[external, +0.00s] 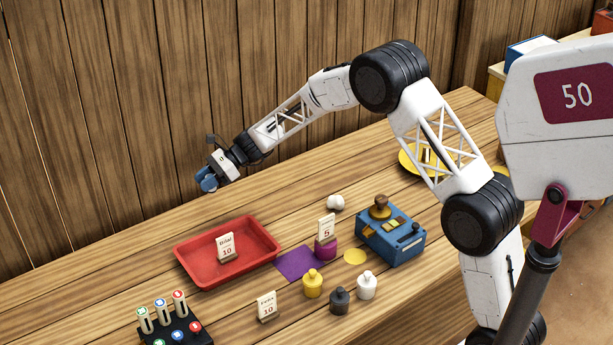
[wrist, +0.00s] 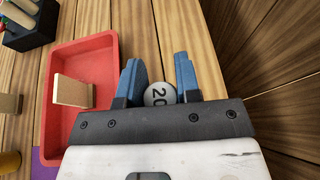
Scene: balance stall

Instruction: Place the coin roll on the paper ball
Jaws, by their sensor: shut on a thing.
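My gripper (external: 207,182) hangs above the back part of the table, up and left of the red tray in the external view. The fingers hide the roll in the external view. The paper ball (external: 335,202), small, white and crumpled, lies on the table to the right of my gripper, behind the purple items. It is not visible in the wrist view.
The red tray (external: 184,258) holds a price card (external: 227,247). A purple mat (external: 296,264), a purple pot with a card (external: 326,248), a blue device (external: 392,240) and several small bottles (external: 312,284) stand near the ball. A black rack (external: 180,330) is at lower left. The wooden wall rises behind.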

